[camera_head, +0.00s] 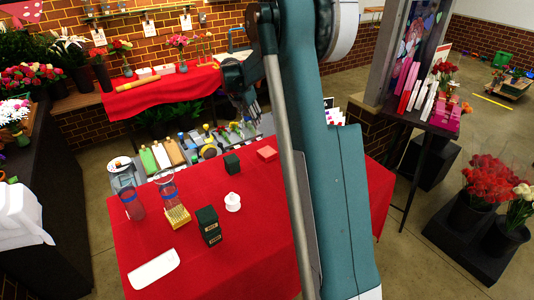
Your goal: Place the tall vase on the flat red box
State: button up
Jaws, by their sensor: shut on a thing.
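My gripper (252,108) is beyond the far edge of the table, up and left of the red box in the picture. Its fingers are close together on something too small and dark to make out. I cannot tell which vessel, if either, is the tall vase.
A dark green box (208,226), a white lidded jar (232,202), a small dark green cube (232,164), a yellow perforated block (177,217) and a white tray (153,269) stand on the table (240,262). My arm hides part of its right side. The front middle is clear.

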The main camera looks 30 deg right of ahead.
jog(key=s+d, duration=0.2)
jog(key=d, duration=0.6)
jog(key=shift+s+d+r, duration=0.25)
jog(key=shift+s+r, duration=0.05)
jog(key=shift+r, duration=0.1)
notch_tip(320, 180, down, 6)
jog(key=shift+f, duration=0.15)
jog(key=shift+f, duration=1.9)
jog(key=shift+f, duration=0.15)
jog(key=o, duration=1.2)
